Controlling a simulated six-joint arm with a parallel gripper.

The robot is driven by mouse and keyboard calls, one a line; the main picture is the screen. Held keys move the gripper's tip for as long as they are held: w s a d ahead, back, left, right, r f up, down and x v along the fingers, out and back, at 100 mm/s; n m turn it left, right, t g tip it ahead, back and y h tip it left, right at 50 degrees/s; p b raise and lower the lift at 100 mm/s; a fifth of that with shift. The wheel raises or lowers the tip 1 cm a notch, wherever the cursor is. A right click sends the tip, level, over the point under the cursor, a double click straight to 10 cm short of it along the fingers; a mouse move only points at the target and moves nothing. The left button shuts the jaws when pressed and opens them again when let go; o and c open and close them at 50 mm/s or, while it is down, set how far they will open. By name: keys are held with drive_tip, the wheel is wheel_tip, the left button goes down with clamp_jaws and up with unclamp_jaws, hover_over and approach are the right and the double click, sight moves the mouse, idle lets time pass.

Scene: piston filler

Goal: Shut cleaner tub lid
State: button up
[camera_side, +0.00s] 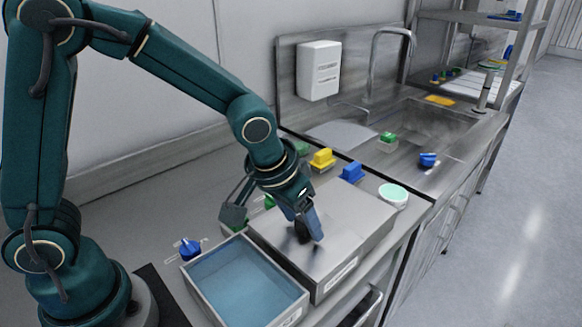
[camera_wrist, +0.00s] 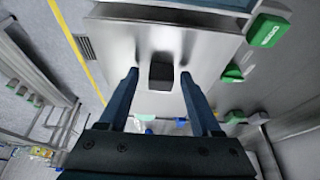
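A flat metal lid (camera_side: 350,215) lies over a steel box on the counter, with a dark knob (camera_wrist: 161,71) standing up from it. An open grey tub (camera_side: 291,311) with blue liquid or a blue floor is just left of the box; its top is uncovered. I cannot tell which of the two is the cleaner tub. My gripper (camera_side: 308,226) is low over the metal lid. In the wrist view, my gripper (camera_wrist: 160,74) is open, with one finger on each side of the knob and gaps visible between. In the side view the knob is partly hidden behind a finger.
Blue knob (camera_side: 190,248), yellow block (camera_side: 323,159), blue block (camera_side: 352,172) and a round pale-green-topped container (camera_side: 393,195) stand around the box. A sink with a faucet (camera_side: 373,62) and a white wall dispenser (camera_side: 319,70) are behind. The counter's front edge is close to the box.

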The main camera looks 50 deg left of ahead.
sight(302, 221)
drive_tip(key=shift+r, duration=0.1)
drive_tip(key=shift+r, duration=0.3)
drive_tip(key=shift+v, duration=2.2)
drive_tip(key=shift+s, duration=0.15)
drive_tip(key=s+a+r+n+t, duration=0.1)
drive_tip(key=s+a+r+t, duration=0.1)
drive_tip(key=s+a+r, duration=0.3)
drive_tip(key=s+f, duration=0.1)
drive_tip(key=s, duration=0.7)
drive_tip(key=shift+a+f+m+g, duration=0.25)
drive_tip(key=shift+m+g, duration=0.15)
